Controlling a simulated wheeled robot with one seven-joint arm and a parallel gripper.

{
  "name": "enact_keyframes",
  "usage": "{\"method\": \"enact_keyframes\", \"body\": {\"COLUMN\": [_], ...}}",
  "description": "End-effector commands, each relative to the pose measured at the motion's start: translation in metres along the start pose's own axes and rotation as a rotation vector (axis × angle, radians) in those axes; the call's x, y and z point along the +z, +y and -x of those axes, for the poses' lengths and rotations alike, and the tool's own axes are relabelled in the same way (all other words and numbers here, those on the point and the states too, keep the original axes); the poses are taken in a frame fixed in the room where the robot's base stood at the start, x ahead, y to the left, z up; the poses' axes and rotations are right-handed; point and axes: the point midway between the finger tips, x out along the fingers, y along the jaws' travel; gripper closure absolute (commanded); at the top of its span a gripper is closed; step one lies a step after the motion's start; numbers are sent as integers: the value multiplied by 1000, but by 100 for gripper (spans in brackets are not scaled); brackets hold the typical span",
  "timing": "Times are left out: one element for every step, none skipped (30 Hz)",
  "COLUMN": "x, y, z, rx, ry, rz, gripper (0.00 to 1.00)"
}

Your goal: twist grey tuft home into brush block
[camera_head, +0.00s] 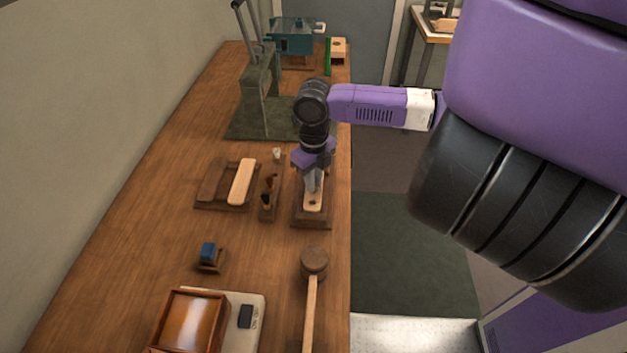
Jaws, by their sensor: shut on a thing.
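The brush block (313,206) is a pale wooden piece lying in a dark wooden holder (313,224) near the table's right edge. A dark spot shows on its near part. My gripper (313,186) points down over the block's middle and far part. It is shut, with grey showing low between its jaws. The grey tuft itself is too small and covered to make out clearly, and I cannot tell how deep it sits in the block.
Left of the holder stands a narrow rack (268,212) with dark and brown tufts. A tray (212,182) holds a pale wooden block (242,181). A mallet (314,262) lies nearer. A green press (259,90) stands behind.

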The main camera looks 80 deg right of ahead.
Motion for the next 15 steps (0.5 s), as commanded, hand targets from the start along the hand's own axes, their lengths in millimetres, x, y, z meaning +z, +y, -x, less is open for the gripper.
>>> {"method": "enact_keyframes", "body": {"x": [0,0,0,0,0,0,0,0,0,0,0,0,0,0,0], "y": [0,0,0,0,0,0,0,0,0,0,0,0,0,0,0], "z": [-1,-1,-1,-1,-1,-1,-1,-1,-1,-1,-1,-1,-1,-1,-1], "rx": [0,0,0,0,0,0,0,0,0,0,0,0,0,0,0], "ry": [0,0,0,0,0,0,0,0,0,0,0,0,0,0,0], "rz": [0,0,0,0,0,0,0,0,0,0,0,0,0,0,0], "gripper": [100,100,100,100,100,100,100,100,100,100,100,100,100,83,75]}}
